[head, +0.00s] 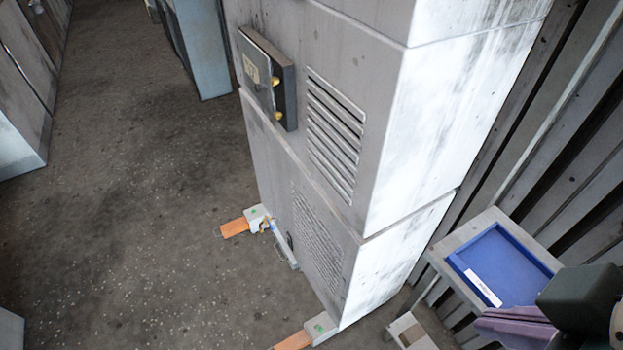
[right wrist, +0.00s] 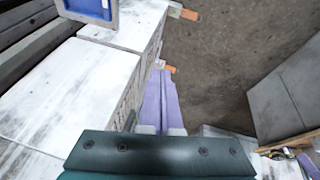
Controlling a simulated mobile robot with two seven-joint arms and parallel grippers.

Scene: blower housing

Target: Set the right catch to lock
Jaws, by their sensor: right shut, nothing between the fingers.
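The blower housing (head: 420,130) is a tall, stained pale cabinet with slatted vents. At its foot, a light bracket with a green dot (head: 320,327) carries an orange tab (head: 292,341) at the bottom edge of the head view. A similar bracket (head: 258,214) with an orange tab (head: 234,227) lies further left. Orange tabs also show in the right wrist view (right wrist: 170,69). I cannot read their settings. My right gripper (head: 482,325) has purple fingers, shut and empty, at the lower right beside the blue tray; its fingers show in the wrist view (right wrist: 163,78). My left gripper is not in view.
A small box (head: 262,75) with brass-coloured fittings (head: 276,82) sits on the housing's front. A blue tray (head: 535,258) with a white label lies on a stand at the right, near a slatted wall (head: 560,150). The floor (head: 130,220) at left is clear.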

